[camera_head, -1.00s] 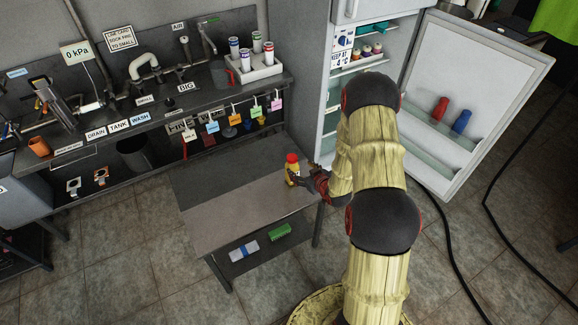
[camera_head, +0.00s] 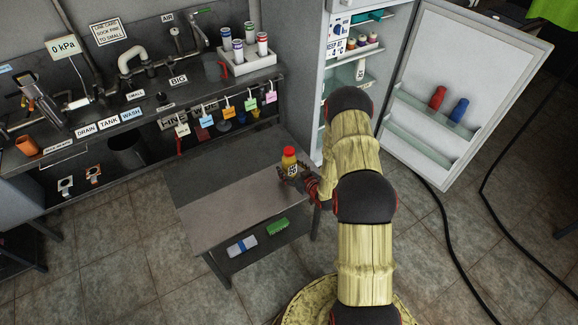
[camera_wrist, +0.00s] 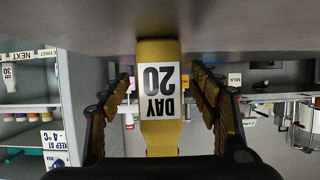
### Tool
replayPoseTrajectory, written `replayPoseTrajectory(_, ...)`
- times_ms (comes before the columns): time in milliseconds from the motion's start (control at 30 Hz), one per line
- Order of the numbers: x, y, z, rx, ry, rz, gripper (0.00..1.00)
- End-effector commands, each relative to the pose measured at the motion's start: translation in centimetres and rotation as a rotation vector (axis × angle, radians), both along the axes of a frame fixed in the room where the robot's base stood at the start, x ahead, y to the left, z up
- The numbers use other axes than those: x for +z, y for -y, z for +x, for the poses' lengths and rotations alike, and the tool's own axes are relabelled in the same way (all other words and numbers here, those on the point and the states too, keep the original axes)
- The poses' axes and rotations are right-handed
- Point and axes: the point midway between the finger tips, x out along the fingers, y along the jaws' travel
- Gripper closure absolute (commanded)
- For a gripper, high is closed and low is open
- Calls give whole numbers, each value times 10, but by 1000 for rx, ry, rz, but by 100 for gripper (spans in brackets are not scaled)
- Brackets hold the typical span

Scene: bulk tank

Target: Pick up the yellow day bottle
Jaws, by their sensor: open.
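The yellow day bottle (camera_head: 289,161) has a red cap and stands upright on the low grey table (camera_head: 225,212). My gripper (camera_head: 294,173) is at the bottle from the right, low beside its body. In the wrist view, which is upside down, the bottle (camera_wrist: 160,128) fills the middle and its white label reads DAY 20. The open fingers of my gripper (camera_wrist: 160,95) stand one on each side of it, with a visible gap at each side. The bottle's cap is mostly hidden by the gripper body in the wrist view.
An open fridge (camera_head: 312,80) stands behind my arm, its door (camera_head: 450,90) swung out to the right with a red and a blue bottle inside. A dark sink bench (camera_head: 160,100) runs behind the table. The table's left part is clear.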

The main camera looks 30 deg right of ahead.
Motion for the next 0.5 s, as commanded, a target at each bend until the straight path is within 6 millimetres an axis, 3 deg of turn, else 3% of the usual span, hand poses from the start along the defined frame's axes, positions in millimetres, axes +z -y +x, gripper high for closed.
replayPoseTrajectory(133, -6, 0, 12, 0, 0, 0, 38)
replayPoseTrajectory(367, -6, 0, 14, 0, -1, 1, 38)
replayPoseTrajectory(500, -6, 0, 13, 0, -1, 1, 45)
